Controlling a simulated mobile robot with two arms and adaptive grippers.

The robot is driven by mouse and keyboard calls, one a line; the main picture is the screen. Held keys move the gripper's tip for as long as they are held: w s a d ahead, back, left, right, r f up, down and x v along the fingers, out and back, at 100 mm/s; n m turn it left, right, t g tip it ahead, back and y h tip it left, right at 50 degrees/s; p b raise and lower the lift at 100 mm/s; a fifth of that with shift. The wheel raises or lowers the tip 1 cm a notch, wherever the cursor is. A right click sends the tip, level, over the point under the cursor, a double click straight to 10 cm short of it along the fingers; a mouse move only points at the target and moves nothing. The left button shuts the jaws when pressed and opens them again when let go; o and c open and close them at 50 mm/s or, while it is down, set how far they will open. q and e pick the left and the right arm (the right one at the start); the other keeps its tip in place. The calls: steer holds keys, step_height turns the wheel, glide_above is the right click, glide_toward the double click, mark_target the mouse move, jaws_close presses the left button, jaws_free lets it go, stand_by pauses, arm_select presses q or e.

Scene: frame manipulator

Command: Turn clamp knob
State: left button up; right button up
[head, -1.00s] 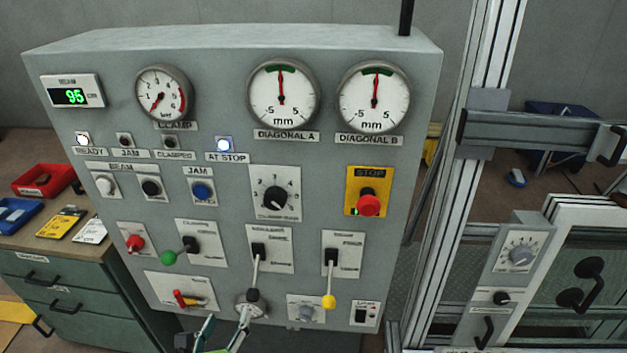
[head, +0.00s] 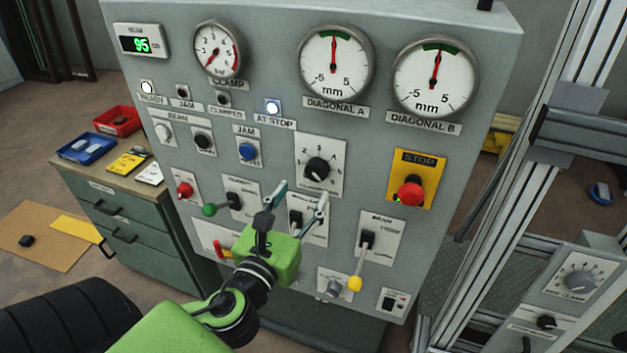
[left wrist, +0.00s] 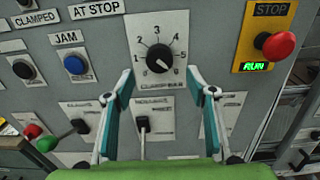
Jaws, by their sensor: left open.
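The black clamp knob (head: 318,167) sits on a white numbered plate in the middle of the grey panel. Its label is blurred, seemingly a clamp pressure scale, and its white mark seems to point lower right, toward 6. It also shows in the left wrist view (left wrist: 160,57), top centre. My left gripper (head: 302,196) is open and empty, just below the knob in the picture, its fingers apart. In the left wrist view the fingertips (left wrist: 161,80) flank the lower part of the knob plate, not touching the knob. My right gripper is not in view.
A red stop button (head: 411,194) stands right of the knob. Levers with green (head: 209,210) and yellow (head: 355,284) ends stick out below. A clamp gauge (head: 218,50) reads near zero. Another dial (head: 579,282) is on the frame at right.

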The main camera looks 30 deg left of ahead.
mark_target(314, 172)
arm_select(q)
steer(key=x, duration=0.1)
steer(key=p+x, duration=0.1)
steer(key=x, duration=0.3)
steer(key=shift+w+a+r+p, duration=0.15)
steer(key=shift+r+p, duration=0.1)
steer(key=shift+p, duration=0.05)
steer(key=shift+x, duration=0.8)
steer(key=shift+f, duration=0.15)
steer(key=c, duration=1.1)
